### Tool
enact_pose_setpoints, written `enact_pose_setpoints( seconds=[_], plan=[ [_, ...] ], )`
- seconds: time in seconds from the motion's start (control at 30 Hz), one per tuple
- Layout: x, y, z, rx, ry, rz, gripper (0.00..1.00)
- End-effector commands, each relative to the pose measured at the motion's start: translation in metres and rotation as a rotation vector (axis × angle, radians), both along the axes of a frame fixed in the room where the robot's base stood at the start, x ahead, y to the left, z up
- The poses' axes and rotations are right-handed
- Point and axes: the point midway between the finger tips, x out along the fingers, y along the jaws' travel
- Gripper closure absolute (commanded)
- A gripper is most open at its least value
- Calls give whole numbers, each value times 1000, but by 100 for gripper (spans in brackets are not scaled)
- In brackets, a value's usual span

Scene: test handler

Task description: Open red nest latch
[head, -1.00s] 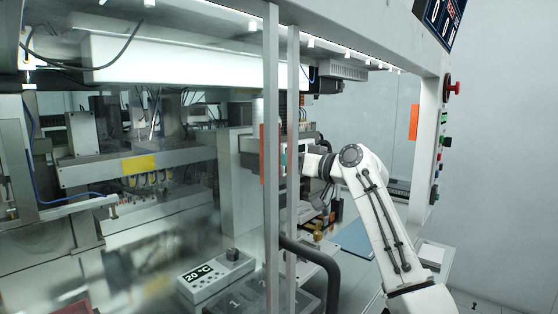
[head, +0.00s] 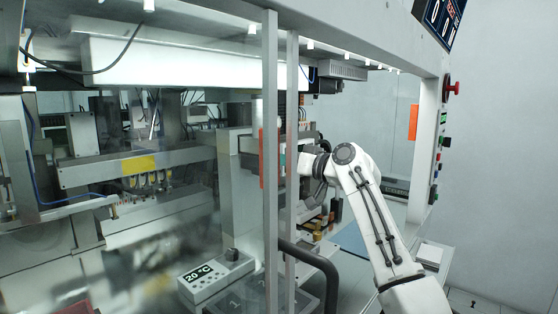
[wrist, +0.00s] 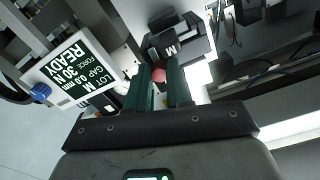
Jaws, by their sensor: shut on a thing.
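In the wrist view my gripper (wrist: 160,66) has two dark green fingers, shut on a small red rounded piece (wrist: 158,75), which looks like the knob of the red nest latch. Just beyond the fingertips is a dark block marked M (wrist: 171,48). The rest of the latch is hidden by the fingers or too dark to make out. In the head view my arm bends down inside the machine behind the frame posts. My fingertips and the red piece cannot be made out there.
A display panel reading LOT M, READY (wrist: 77,72) stands close left of my fingers. In the head view, metal posts (head: 271,160) and a black hose (head: 318,265) stand in front of the work area. A 20 °C unit (head: 215,275) sits lower left, a blue mat (head: 352,240) right.

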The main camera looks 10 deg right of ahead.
Motion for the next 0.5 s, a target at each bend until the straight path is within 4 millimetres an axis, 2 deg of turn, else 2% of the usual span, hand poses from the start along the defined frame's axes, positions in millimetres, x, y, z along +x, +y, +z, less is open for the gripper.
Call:
enact_pose_setpoints(
  seconds=[0.03, 0.2, 0.5],
  plan=[
    [0, 1, 6, 39, 32, 1, 96],
    [0, 0, 3, 157, 119, 0, 96],
    [0, 0, 0, 183, 134, 0, 97]
  ],
)
